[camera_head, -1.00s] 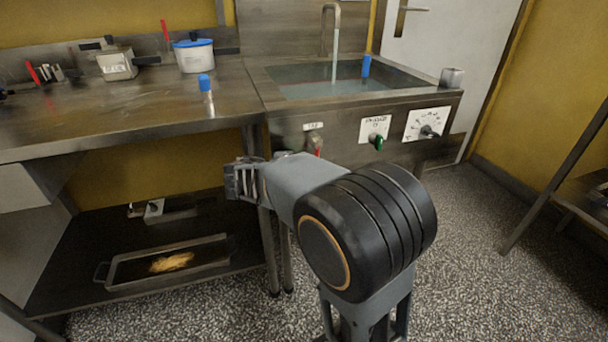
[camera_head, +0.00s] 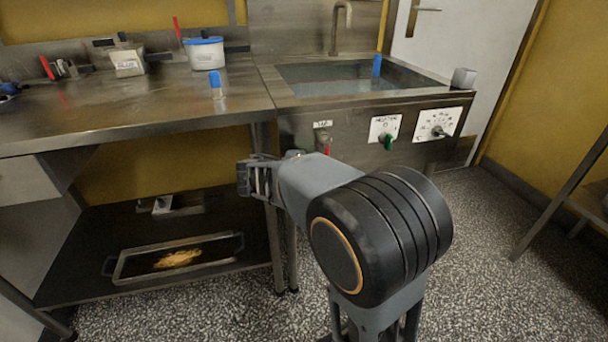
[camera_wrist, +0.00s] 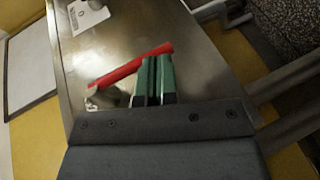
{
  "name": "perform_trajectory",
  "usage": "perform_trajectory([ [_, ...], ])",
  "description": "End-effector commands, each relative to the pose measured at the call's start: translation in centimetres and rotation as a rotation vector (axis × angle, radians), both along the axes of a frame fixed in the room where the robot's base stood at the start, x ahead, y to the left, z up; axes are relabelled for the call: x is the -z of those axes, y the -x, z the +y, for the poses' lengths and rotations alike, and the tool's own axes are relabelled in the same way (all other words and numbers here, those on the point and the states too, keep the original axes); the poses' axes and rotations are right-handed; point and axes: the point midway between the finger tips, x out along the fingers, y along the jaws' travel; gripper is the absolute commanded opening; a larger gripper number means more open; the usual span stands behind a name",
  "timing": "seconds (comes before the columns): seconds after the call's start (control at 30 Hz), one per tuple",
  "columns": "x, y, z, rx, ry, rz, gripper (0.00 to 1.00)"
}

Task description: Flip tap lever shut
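The red tap lever (camera_head: 327,151) is on the sink's front panel under a small label, just above my arm. It slants down from its grey valve body (camera_head: 321,137). In the wrist view the red lever (camera_wrist: 128,68) runs from the metal valve (camera_wrist: 105,98) to just past my fingertips. My gripper (camera_wrist: 155,60) has its two green fingers side by side with hardly a gap, and nothing shows between them. The fingertips are at the lever's free end; I cannot tell if they touch it. The spout (camera_head: 338,28) shows no water stream. My fingers cannot be made out in the head view.
The sink basin (camera_head: 300,75) holds water. A green knob (camera_head: 388,140) and a dial (camera_head: 438,131) sit right of the lever. The steel counter (camera_head: 130,105) is on the left, with a tray (camera_head: 130,277) on the shelf below. The floor at right is open.

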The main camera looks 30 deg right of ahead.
Motion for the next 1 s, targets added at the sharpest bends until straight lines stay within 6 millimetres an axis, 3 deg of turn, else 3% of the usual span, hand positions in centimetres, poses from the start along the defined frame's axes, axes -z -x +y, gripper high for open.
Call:
perform_trajectory([
  [0.17, 0.2, 0.0, 1.9, 0.002, 0.0, 0.002, 0.0],
  [0.63, -0.2, 1.1, 10.5, 0.006, 0.002, 0.002, 0.0],
  [1.0, 0.0, 1.5, 13.2, 0.01, 0.001, -0.001, 0.0],
])
